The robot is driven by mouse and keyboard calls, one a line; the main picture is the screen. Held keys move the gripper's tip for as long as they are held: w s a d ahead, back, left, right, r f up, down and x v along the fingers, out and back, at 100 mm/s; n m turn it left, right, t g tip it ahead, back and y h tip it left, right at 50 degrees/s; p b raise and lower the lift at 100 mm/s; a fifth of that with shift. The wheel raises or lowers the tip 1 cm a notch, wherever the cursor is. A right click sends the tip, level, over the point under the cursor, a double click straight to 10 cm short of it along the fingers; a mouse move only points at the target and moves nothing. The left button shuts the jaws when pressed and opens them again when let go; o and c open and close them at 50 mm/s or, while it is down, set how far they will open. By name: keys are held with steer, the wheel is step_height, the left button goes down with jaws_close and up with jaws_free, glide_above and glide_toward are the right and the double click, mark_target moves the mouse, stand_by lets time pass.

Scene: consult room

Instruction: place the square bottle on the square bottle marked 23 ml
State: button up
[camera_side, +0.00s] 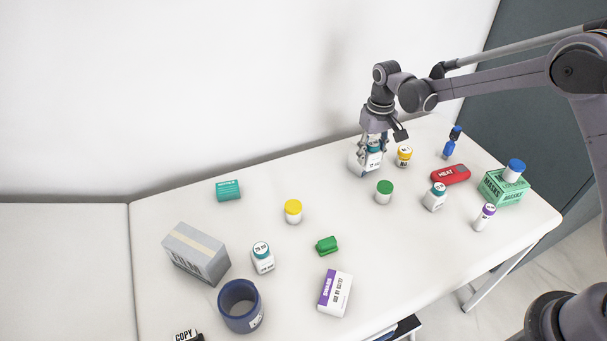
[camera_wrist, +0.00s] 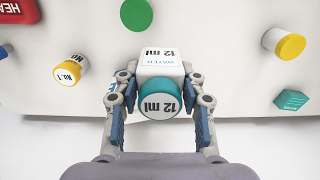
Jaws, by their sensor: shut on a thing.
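My gripper (camera_wrist: 160,112) is shut on a white square bottle with a teal cap marked 12 ml (camera_wrist: 158,104). In the side view my gripper (camera_side: 373,150) and the held bottle (camera_side: 374,161) are at the back of the table; whether the bottle touches the table is unclear. Two other white square bottles with teal caps stand upright: one right of my gripper (camera_side: 434,201), one front left (camera_side: 262,262). Their markings are too small to read surely, so I cannot tell which is 23 ml.
Near my gripper stand a yellow-capped jar (camera_side: 404,157) and a green-capped jar (camera_side: 384,193). A red HEAT pack (camera_side: 451,174) and green box (camera_side: 497,189) are to the right. A grey box (camera_side: 196,252) and blue cup (camera_side: 237,308) are front left. The table's middle has free room.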

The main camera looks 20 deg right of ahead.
steer(key=s+d+r, duration=0.4)
steer(key=s+d, duration=0.6)
steer(key=d, duration=0.2)
steer(key=s+d+r, duration=0.5)
steer(key=s+d, duration=0.6)
glide_above(440, 187)
step_height(440, 187, down, 7)
steer(key=shift+f, duration=2.2)
steer(key=shift+f, duration=0.1)
steer(key=o, duration=0.9)
